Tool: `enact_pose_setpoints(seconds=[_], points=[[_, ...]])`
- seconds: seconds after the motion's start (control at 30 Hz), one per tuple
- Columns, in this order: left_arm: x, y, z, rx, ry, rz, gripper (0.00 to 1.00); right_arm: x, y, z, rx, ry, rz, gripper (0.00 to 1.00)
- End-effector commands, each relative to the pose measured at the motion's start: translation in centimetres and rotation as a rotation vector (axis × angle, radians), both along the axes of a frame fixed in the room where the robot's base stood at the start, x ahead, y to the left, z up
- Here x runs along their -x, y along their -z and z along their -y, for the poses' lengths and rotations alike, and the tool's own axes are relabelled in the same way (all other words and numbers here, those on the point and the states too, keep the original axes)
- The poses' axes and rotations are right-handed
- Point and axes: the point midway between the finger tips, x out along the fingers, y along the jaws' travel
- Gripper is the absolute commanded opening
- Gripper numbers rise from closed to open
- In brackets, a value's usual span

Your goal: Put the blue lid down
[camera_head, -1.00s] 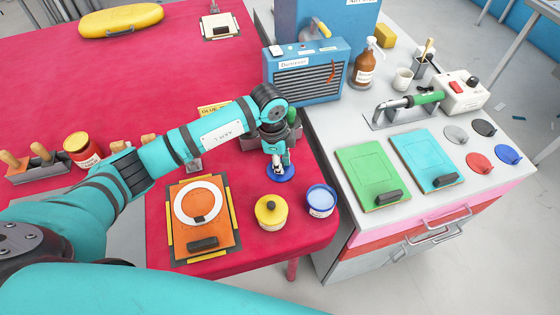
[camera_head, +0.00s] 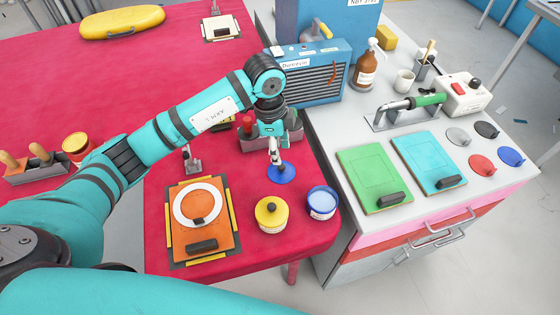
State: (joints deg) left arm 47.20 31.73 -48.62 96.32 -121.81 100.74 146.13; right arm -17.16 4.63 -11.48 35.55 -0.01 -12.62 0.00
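The blue lid (camera_head: 281,174) lies flat on the red table, behind the open pot with pale blue contents (camera_head: 320,202). My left gripper (camera_head: 276,158) points down just above the lid. It has come up while the lid stays on the table, so its fingers appear to have let go, though the gap between them is hard to see. My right gripper is out of view.
A grey bin (camera_head: 259,143) is close behind the gripper. A blue heater (camera_head: 312,75) stands further back. The grey cabinet (camera_head: 340,130) borders the table at right.

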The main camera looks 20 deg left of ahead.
Motion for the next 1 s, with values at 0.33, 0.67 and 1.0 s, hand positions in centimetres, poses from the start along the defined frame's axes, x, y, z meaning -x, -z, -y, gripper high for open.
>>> enact_pose_setpoints(seconds=[0.33, 0.67, 1.0], points=[[0.1, -4.9, -0.6, -0.001, 0.000, 0.001, 0.39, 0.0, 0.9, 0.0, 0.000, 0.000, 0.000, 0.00], [0.2, -5.4, -0.6, 0.000, 0.000, 0.000, 0.39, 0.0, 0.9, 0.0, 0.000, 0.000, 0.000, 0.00], [0.2, -5.3, -0.6, 0.000, 0.000, -0.001, 0.39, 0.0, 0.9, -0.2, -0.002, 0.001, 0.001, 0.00]])
